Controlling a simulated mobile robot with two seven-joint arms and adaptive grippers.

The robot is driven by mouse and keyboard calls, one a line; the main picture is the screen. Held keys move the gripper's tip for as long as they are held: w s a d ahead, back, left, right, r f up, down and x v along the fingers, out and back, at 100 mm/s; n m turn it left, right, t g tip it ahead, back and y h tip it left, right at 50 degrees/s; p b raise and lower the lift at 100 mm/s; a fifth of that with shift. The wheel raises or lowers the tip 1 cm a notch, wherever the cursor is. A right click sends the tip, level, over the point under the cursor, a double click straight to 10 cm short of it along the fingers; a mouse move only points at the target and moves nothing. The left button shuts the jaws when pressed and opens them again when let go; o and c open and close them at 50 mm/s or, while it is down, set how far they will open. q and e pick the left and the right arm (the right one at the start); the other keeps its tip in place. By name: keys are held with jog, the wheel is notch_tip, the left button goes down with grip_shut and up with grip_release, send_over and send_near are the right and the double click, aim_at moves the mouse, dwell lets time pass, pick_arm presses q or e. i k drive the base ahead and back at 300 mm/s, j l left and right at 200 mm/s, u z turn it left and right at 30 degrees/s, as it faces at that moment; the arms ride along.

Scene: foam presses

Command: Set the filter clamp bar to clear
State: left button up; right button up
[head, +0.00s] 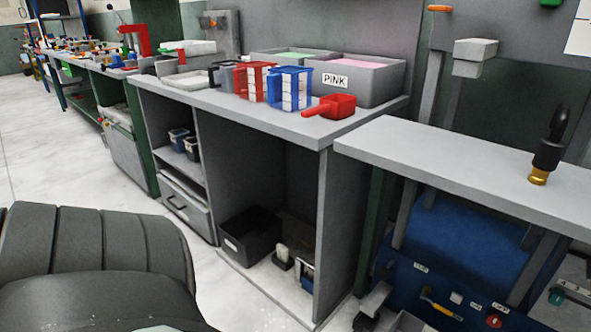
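I cannot pick out the filter clamp bar for certain. A blue machine (462,250) stands under the right-hand grey shelf. Its front panel carries a small yellow-handled lever (436,304), a red knob (494,321) and small white labels too small to read surely. The lever lies slanted across the panel. I cannot tell which setting it stands at. Neither of my grippers shows in the head view.
A grey shelf (450,170) overhangs the blue machine, with a black-and-brass fitting (546,150) on it. The left bench (290,122) holds a red scoop (330,106), racks and a PINK bin (365,84). Pale floor (50,150) is open at left.

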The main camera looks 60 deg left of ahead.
aim_at(300, 257)
jog(key=u, duration=1.65)
jog(key=i+j, duration=0.25)
jog(key=j, duration=0.15)
jog(key=i+j, duration=0.25)
jog(key=i+j+z, duration=0.1)
jog(key=i+j, duration=0.15)
jog(key=j, duration=0.25)
jog(key=i+j, duration=0.2)
jog(key=j, duration=0.15)
jog(key=i+j, duration=0.25)
jog(key=j, duration=0.15)
